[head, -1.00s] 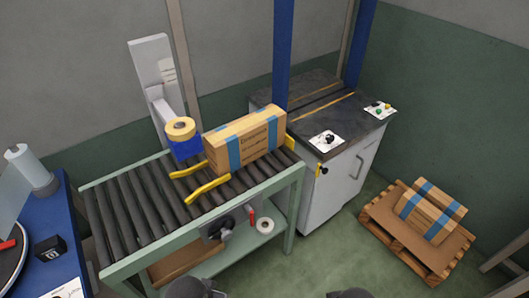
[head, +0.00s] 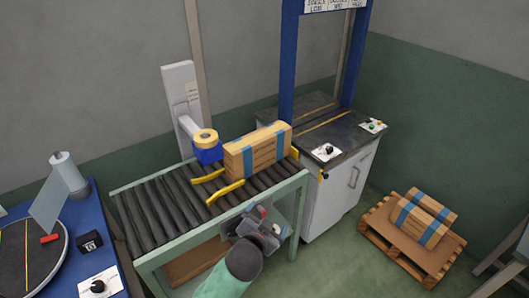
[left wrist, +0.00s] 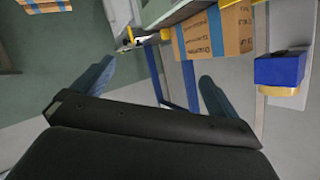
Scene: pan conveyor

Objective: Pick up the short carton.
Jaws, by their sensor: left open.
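A brown carton (head: 257,150) with blue straps stands on the roller conveyor (head: 150,215), at its right end beside the yellow guide rails (head: 226,190). It also shows at the top of the left wrist view (left wrist: 215,35). Another strapped brown carton shape (head: 424,217) lies on a wooden pallet (head: 405,255) at the right; whether it is one carton or two is unclear. My left gripper (head: 265,225) is in front of the conveyor's near side, apart from the carton. Its spread, empty fingers show in the left wrist view (left wrist: 152,88). My right gripper is out of view.
A yellow tape roll on a blue holder (head: 207,150) stands behind the conveyor, left of the carton. A dark-topped cabinet (head: 335,190) with a blue frame (head: 288,60) adjoins the conveyor's right end. A blue table (head: 100,255) is at the left. Floor shows between cabinet and pallet.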

